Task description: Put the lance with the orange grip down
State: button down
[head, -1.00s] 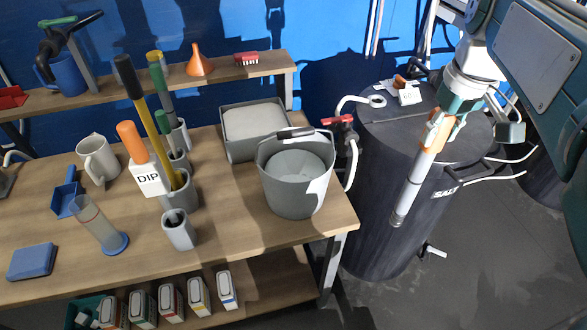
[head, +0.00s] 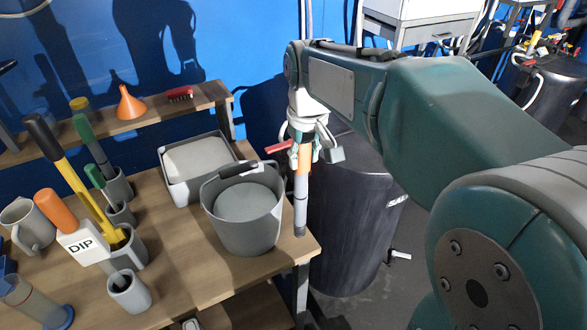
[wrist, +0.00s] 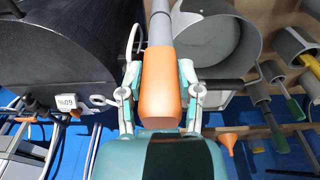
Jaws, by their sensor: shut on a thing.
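My gripper (head: 303,148) is shut on the orange grip of the lance (head: 301,195), which hangs nearly upright with its grey shaft downward. In the head view its lower end is beside the bench's right edge, just right of the grey bucket; I cannot tell whether it touches anything. In the wrist view the orange grip (wrist: 158,85) sits between both fingers, and the shaft runs away toward the top. A second orange-handled tool (head: 56,210) stands at the left by a holder labelled DIP (head: 80,246).
The wooden bench (head: 190,262) carries a grey bucket (head: 243,218), a grey tray (head: 166,190), several tool holders and a small grey cup (head: 129,292). A dark tank (head: 345,235) stands right of the bench. Bare bench top lies between cup and bucket.

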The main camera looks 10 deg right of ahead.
aim_at(295, 173)
jog(key=shift+w+a+f, duration=0.35)
jog(key=shift+a+f, duration=0.15)
jog(key=shift+f, duration=0.2)
jog(key=shift+w+a+f, duration=0.1)
jog(key=shift+a+f, duration=0.05)
jog(key=shift+f, duration=0.75)
jog(key=shift+w+a+f, duration=0.1)
jog(key=shift+a+f, duration=0.05)
jog(key=shift+f, duration=0.75)
jog(key=shift+c, duration=1.5)
grip_release()
jog(key=shift+s+f, duration=0.1)
